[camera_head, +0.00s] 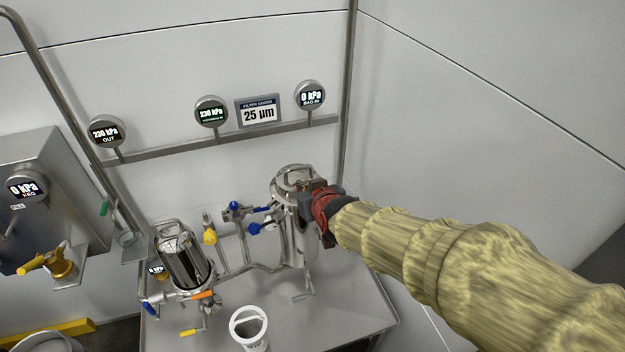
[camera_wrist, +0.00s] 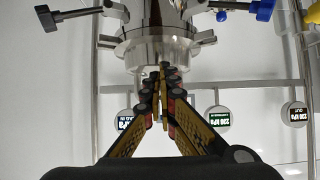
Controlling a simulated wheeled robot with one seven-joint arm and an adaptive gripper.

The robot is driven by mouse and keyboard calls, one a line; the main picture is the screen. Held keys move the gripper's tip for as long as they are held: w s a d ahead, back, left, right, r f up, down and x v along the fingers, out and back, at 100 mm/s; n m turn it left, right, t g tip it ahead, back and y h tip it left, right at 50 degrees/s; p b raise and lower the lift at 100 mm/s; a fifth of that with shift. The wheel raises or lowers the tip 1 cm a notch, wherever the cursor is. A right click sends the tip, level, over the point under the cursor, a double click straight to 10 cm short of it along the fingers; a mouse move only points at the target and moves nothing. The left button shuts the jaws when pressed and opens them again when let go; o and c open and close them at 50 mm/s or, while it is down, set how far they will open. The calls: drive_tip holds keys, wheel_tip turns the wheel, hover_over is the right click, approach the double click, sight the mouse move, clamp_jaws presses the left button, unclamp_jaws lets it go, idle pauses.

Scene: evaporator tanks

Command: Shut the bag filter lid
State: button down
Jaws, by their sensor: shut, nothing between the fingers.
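The bag filter is a steel upright housing (camera_head: 298,240) on the steel table, at the middle right of the head view. Its round top with the lid (camera_head: 294,177) has a loop-like bar over it. I cannot tell how far the lid stands open. My gripper (camera_head: 308,192) is at the right side of this top, and my wrist hides part of it. In the wrist view, which looks upside down, my gripper (camera_wrist: 163,74) has its fingers together and empty. The tips are just at the edge of a steel flange (camera_wrist: 160,48) with lugs; touching or not is unclear.
A second steel canister (camera_head: 182,257) stands left on the table (camera_head: 290,325). Blue-handled valves (camera_head: 235,211) and pipes lie between. A white bucket (camera_head: 249,328) sits at the front. Gauges (camera_head: 211,112) line a wall rail behind. The table's right front is clear.

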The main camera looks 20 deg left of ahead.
drive_tip(key=shift+s+d+f+b, duration=0.2)
drive_tip(key=shift+f+b, duration=0.35)
drive_tip(key=shift+f, duration=0.35)
drive_tip(key=shift+s+d+f+b, duration=0.15)
drive_tip(key=shift+f+b, duration=0.35)
drive_tip(key=shift+f, duration=0.4)
drive_tip(key=shift+s+d+f+b, duration=0.2)
drive_tip(key=shift+f+b, duration=0.35)
drive_tip(key=shift+f, duration=0.35)
wheel_tip(320, 180, up, 5)
drive_tip(key=p, duration=0.3)
drive_tip(key=s+d+f+g+h, duration=0.2)
drive_tip(key=s+d+f+g, duration=0.1)
drive_tip(key=s+d+f, duration=0.85)
drive_tip(key=s+d+r+g+h, duration=0.2)
drive_tip(key=s+d, duration=0.2)
drive_tip(key=s, duration=0.2)
drive_tip(key=s+d+r+m+h, duration=0.1)
drive_tip(key=d+r, duration=0.3)
drive_tip(key=d, duration=0.4)
drive_tip(key=s+d+r+m+t+h, duration=0.1)
drive_tip(key=s+d+r+m, duration=0.2)
drive_tip(key=d, duration=0.5)
drive_tip(key=s+d+r+m+h, duration=0.1)
drive_tip(key=s+d+r+m, duration=0.2)
drive_tip(key=d+r, duration=0.4)
drive_tip(key=shift+d+p, duration=0.4)
drive_tip(key=shift+p, duration=0.05)
